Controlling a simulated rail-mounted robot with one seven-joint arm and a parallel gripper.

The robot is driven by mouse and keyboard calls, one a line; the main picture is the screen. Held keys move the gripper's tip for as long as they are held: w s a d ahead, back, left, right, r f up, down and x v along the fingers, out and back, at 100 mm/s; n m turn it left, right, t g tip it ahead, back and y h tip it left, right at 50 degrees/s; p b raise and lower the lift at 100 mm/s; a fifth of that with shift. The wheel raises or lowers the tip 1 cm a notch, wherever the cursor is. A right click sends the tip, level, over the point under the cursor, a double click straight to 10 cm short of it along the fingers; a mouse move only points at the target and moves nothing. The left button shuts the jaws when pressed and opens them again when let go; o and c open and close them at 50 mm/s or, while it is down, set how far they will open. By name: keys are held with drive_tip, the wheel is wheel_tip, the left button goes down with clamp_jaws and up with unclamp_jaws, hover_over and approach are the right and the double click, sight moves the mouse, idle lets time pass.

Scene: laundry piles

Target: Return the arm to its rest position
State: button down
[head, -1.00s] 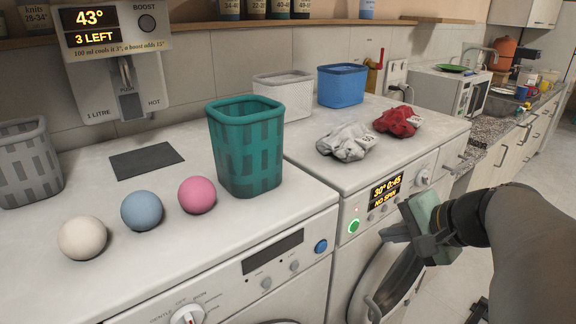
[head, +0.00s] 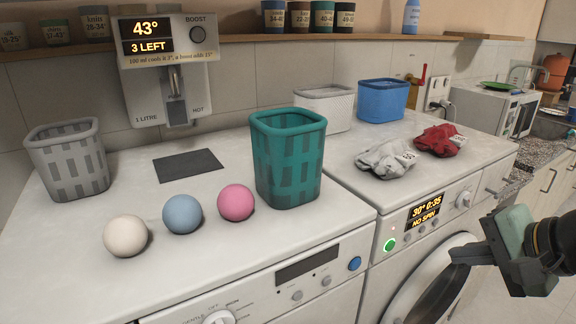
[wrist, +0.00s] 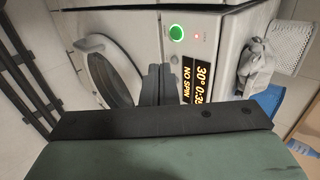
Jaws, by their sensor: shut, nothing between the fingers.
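My gripper (head: 455,257) is at the right of the head view, in front of the right-hand machine. Its dark fingers are closed together and hold nothing. In the wrist view the closed fingers (wrist: 157,86) point toward the machine's front, between its round door and its display. The gripper appears apart from the machine's front. My arm enters from the right edge of the head view.
The right machine's round door (head: 432,283) is near my gripper; its display (head: 425,212) reads 30° 0:35 NO SPIN beside a lit green button (head: 390,245). A teal basket (head: 288,160), three balls, grey laundry (head: 385,160) and red laundry (head: 438,141) sit on top.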

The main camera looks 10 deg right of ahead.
drive_tip(key=s+a+f+n+g+h+p, duration=0.2)
drive_tip(key=a+f+n+g, duration=0.6)
drive_tip(key=a+f+n, duration=0.6)
drive_tip(key=a+f+h+p, duration=0.1)
drive_tip(key=a+f, duration=0.1)
drive_tip(key=a, duration=0.3)
drive_tip(key=shift+s+f, duration=0.25)
drive_tip(key=shift+f, duration=0.1)
drive_tip(key=shift+a, duration=0.15)
